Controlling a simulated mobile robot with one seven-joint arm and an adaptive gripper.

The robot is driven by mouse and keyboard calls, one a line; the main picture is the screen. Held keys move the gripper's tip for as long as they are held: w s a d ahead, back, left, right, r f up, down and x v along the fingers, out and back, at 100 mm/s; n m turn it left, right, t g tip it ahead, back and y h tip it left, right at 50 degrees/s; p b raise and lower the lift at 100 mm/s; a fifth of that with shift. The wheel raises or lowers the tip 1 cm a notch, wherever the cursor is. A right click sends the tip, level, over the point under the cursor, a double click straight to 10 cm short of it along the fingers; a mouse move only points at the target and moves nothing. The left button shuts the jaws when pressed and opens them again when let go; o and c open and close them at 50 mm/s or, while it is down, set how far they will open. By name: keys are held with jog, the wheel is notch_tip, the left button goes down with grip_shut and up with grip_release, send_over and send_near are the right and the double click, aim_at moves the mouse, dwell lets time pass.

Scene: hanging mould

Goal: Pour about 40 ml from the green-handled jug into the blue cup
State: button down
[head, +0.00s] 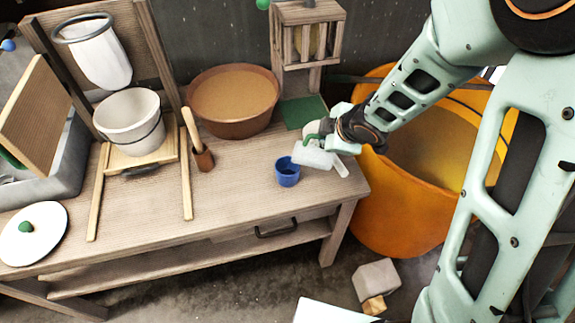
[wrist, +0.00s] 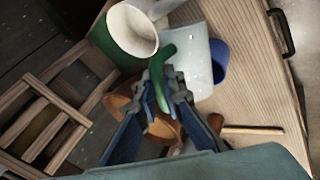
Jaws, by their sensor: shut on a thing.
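My gripper (wrist: 168,88) is shut on the green handle (wrist: 162,72) of a pale translucent jug (head: 313,155). In the head view it is at the right end of the bench, partly hidden by my own arm. The jug also shows in the wrist view (wrist: 197,55) and looks tilted. The blue cup (head: 288,172) stands upright on the bench, just below and left of the jug. In the wrist view the jug partly covers the blue cup (wrist: 221,62). I cannot make out a stream of liquid or the level in either vessel.
A small brown pot (head: 204,160) and a white bucket (head: 130,122) are left. A large orange tub (head: 405,215) stands beyond the right edge. The front bench is clear.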

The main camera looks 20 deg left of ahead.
jog(key=shift+a+r+h+b, duration=0.3)
jog(key=shift+r+h+b, duration=0.2)
jog(key=shift+b, duration=0.4)
dwell(0.8)
jog(key=shift+s+d+f+y+p, duration=0.1)
jog(key=shift+s+d+y+p, duration=0.25)
jog(key=shift+p, duration=0.8)
jog(key=shift+d+f+m+y+p, duration=0.3)
jog(key=shift+d+f+y+p, duration=0.05)
jog(key=shift+f+y+p, duration=0.4)
jog(key=shift+a+f+g+y, duration=0.1)
jog(key=shift+f+g+y, duration=0.05)
jog(key=shift+g+y, duration=0.15)
jog(key=shift+f, duration=0.1)
